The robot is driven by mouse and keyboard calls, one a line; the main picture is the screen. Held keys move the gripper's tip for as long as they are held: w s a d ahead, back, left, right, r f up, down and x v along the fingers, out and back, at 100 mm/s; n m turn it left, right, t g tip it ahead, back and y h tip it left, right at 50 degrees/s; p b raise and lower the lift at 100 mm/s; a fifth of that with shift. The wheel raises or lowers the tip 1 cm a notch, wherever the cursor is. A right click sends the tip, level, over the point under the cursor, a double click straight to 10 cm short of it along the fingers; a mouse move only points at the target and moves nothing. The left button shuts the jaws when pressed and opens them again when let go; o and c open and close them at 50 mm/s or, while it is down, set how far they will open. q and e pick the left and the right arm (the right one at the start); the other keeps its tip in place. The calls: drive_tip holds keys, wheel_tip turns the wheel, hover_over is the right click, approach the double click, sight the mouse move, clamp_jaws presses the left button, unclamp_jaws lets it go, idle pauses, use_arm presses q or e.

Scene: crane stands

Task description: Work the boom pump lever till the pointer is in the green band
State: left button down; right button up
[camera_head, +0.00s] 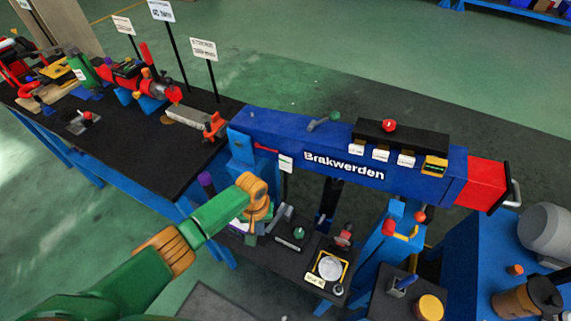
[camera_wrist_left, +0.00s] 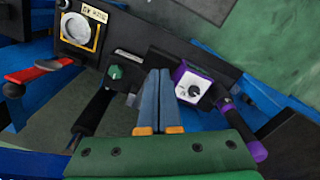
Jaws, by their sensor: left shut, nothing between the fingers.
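My left gripper (camera_head: 258,228) is shut and empty, pointing down over the bench below the blue boom; its closed fingers show in the left wrist view (camera_wrist_left: 160,74). Right of the fingers there is a purple-framed box with a white dial (camera_wrist_left: 192,88) and a lever with a purple grip (camera_wrist_left: 244,132); the grip also shows in the head view (camera_head: 207,183). Left of the fingers are a black-gripped lever (camera_wrist_left: 94,110) and a green knob (camera_wrist_left: 115,72). A yellow-framed round gauge (camera_head: 330,266) lies farther right. I cannot read its pointer or any green band. My right gripper is out of view.
The blue boom (camera_head: 290,140) marked "Brakwerden" spans above the bench, with a red end (camera_head: 480,184). A red-handled lever (camera_wrist_left: 30,75) is at the wrist view's left. A black-topped bench (camera_head: 150,150) with several tools stands at the left; green floor lies beyond.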

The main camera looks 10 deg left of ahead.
use_arm(q)
drive_tip(key=shift+f+b, duration=4.15)
drive_tip(key=shift+f, duration=0.75)
wheel_tip(320, 180, up, 8)
drive_tip(key=p, duration=0.8)
drive_tip(key=shift+r+p, duration=0.1)
drive_tip(key=shift+p, duration=0.25)
drive_tip(key=shift+r, duration=0.85)
